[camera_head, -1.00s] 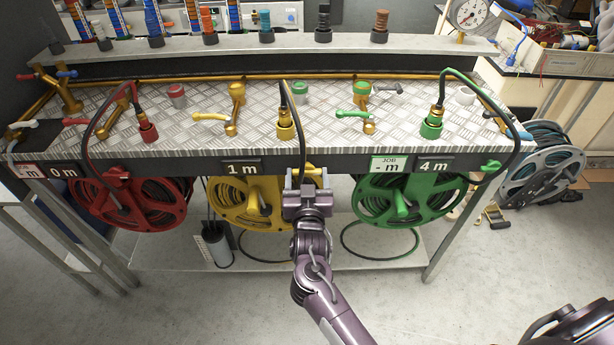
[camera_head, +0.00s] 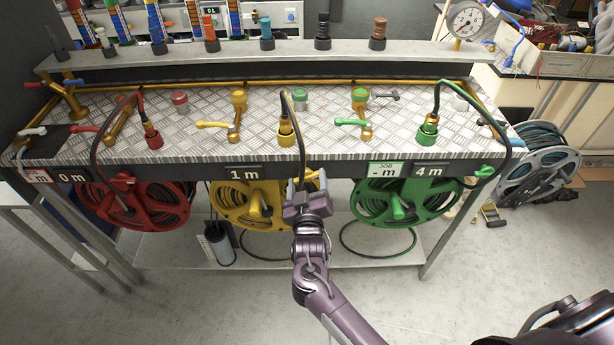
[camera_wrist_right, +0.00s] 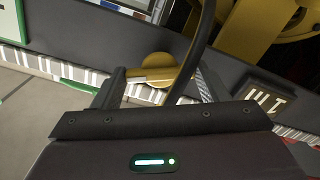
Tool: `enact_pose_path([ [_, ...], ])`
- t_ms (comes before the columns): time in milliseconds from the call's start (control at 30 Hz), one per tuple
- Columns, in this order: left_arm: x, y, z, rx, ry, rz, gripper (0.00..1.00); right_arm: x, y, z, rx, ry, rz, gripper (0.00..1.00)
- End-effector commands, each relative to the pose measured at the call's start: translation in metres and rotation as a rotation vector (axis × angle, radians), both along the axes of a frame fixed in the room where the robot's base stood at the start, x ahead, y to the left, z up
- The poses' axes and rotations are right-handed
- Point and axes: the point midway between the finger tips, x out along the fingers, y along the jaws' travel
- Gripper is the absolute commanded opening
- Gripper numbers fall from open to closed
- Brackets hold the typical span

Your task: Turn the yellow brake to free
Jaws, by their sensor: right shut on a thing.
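The yellow brake (camera_wrist_right: 157,68) is a rounded knob with a short bar on the dark front panel, beside the "1 m" sign. In the right wrist view it sits between my gripper's fingers. My right gripper is shut on the brake. The yellow hose reel (camera_head: 254,203) hangs just left of it. My left gripper is not in view.
A dark hose (camera_head: 301,150) hangs from the yellow coupling (camera_head: 286,133) close to my right gripper. The red reel (camera_head: 147,203) hangs at the left and the green reel (camera_head: 397,207) at the right. The floor in front is free.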

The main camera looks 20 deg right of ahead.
Motion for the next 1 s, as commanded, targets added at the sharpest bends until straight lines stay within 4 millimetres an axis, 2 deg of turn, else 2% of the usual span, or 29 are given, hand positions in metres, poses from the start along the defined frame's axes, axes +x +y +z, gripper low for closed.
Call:
enact_pose_path([
  [33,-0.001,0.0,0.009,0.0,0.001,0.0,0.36,0.001,-0.001,0.005,-0.045,0.011,0.001,0.45],
  [300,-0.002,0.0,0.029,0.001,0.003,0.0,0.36,0.001,0.0,0.005,-0.292,0.082,0.001,0.45],
  [1000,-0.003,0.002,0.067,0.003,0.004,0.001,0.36,0.001,-0.001,0.003,-0.897,0.254,-0.002,0.44],
])
